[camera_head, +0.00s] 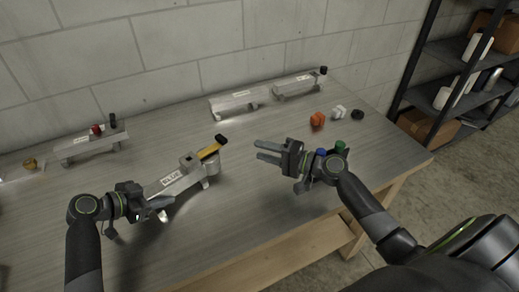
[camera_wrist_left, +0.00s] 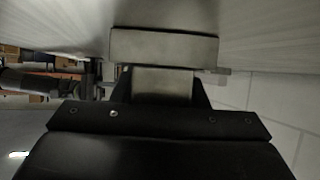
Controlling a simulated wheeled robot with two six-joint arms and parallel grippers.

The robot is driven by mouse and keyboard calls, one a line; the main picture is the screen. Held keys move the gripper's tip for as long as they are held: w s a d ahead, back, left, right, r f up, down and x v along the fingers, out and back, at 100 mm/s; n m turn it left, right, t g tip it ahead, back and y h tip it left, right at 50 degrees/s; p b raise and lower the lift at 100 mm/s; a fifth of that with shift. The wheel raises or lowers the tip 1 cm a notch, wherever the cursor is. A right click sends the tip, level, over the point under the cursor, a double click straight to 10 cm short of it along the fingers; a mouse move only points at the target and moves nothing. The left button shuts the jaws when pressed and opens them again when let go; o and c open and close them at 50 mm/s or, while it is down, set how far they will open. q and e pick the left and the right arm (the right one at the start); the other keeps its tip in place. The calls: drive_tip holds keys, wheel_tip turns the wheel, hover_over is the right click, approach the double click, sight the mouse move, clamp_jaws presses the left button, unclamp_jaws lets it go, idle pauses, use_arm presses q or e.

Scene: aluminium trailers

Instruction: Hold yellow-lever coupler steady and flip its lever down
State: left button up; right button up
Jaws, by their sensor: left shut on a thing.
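The yellow-lever coupler (camera_head: 185,178) is a silver metal bar with a white label, standing on the table in the head view. Its yellow lever (camera_head: 210,150) has a black tip and slants up to the right, away from the body. My left gripper (camera_head: 160,206) is shut on the near-left end of the coupler; the contact is partly hidden. In the left wrist view the coupler's grey metal (camera_wrist_left: 163,47) fills the space ahead of the jaws. My right gripper (camera_head: 265,151) is open and empty, in the air right of the lever and apart from it.
A coupler with a red part (camera_head: 92,144) stands at the left, and two more silver couplers (camera_head: 240,102) (camera_head: 298,86) stand along the back. Orange (camera_head: 317,119), white (camera_head: 338,112) and black (camera_head: 357,114) small pieces lie at the right. The table middle is clear.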

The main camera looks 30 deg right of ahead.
use_arm(q)
drive_tip(key=o, duration=1)
drive_tip(key=shift+c, duration=0.2)
